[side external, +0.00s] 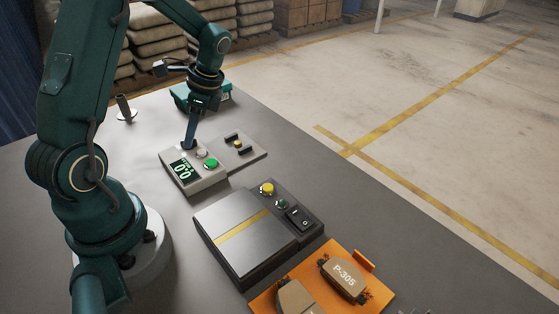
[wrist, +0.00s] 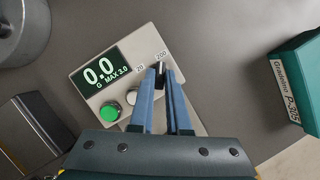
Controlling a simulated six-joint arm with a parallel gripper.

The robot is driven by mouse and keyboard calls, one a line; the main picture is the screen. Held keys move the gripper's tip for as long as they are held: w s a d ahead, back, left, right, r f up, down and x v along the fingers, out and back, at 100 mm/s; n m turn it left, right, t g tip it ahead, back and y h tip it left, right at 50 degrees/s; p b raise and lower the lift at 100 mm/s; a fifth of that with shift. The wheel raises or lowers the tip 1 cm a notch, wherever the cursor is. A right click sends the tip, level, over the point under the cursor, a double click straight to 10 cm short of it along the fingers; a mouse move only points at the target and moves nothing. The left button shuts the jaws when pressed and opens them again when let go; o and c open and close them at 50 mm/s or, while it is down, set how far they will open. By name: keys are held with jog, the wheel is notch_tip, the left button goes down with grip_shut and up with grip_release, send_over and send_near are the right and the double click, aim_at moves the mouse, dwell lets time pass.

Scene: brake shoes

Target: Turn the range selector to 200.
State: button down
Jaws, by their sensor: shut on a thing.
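The grey instrument box (side external: 178,183) stands on the table, with a lit display reading 0.0; it also shows in the wrist view (wrist: 85,45). The display there reads "0.0 G MAX 3.0". The dark range selector (wrist: 160,78) sits at the box's right side, by the printed labels 20 and 200. A pale mark on it lies close below the 200 label, but the fingers cover much of the knob. My gripper (wrist: 161,72) is shut on the selector from above; in the side view its fingers (side external: 188,145) reach down to the box's far end.
A green button (wrist: 109,110) and a pale button (wrist: 132,97) sit close beside my fingers. A teal carton (wrist: 298,85) stands to the right. In the side view, a grey fixture plate (side external: 255,153), a flat-topped machine (side external: 235,228) and an orange tray (side external: 335,248) lie nearby.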

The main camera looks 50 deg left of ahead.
jog(key=c, duration=0.9)
grip_release()
jog(key=shift+v, duration=2.6)
